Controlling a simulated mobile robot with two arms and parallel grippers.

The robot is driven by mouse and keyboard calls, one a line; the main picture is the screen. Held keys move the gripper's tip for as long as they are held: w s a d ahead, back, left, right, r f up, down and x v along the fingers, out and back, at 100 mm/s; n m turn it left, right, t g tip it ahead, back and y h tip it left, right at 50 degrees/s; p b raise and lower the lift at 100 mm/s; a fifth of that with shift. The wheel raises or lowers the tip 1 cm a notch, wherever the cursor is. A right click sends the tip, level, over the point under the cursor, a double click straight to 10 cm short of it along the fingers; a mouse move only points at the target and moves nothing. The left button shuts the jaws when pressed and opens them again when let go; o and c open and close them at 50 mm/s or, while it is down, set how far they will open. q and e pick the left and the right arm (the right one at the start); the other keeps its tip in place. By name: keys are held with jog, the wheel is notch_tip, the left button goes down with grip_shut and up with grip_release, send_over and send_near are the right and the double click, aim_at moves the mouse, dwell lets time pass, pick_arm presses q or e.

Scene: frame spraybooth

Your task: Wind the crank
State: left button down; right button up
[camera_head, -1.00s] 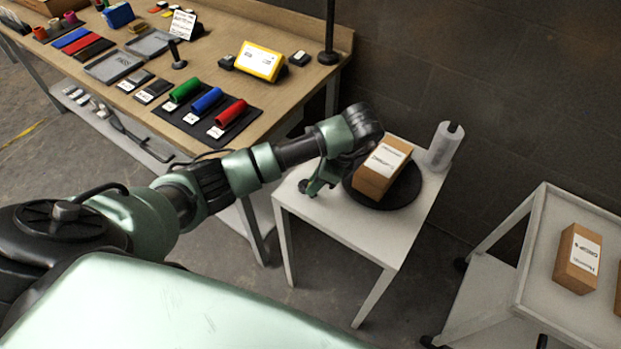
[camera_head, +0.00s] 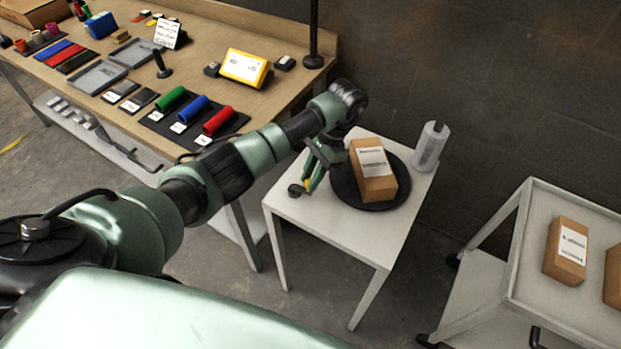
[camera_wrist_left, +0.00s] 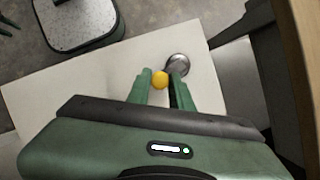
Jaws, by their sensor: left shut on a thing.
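The crank shows as a round grey metal hub (camera_head: 296,190) with a yellow knob (camera_wrist_left: 160,79) at the left side of the small white table (camera_head: 340,235). In the left wrist view the metal disc (camera_wrist_left: 178,63) lies just beyond the knob. My left gripper (camera_head: 308,184) reaches down over the crank; in the wrist view its green fingers (camera_wrist_left: 161,77) are shut on the yellow knob, one on each side. The crank's arm is mostly hidden. Right of it, a black round turntable (camera_head: 402,190) carries a brown labelled box (camera_head: 376,186).
A wooden workbench (camera_head: 215,55) with coloured rolls and trays stands behind on the left. A trolley (camera_head: 528,245) with brown boxes stands at the right. Bare floor lies between.

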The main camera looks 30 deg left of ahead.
pick_arm(q)
jog(key=shift+w+n, duration=0.15)
jog(key=shift+n, duration=0.15)
jog(key=c, duration=1.3)
grip_release()
jog(key=p+v, duration=0.3)
jog(key=v, duration=0.4)
jog(key=shift+w+r, duration=0.1)
jog(key=shift+r, duration=0.3)
jog(key=shift+o, duration=0.2)
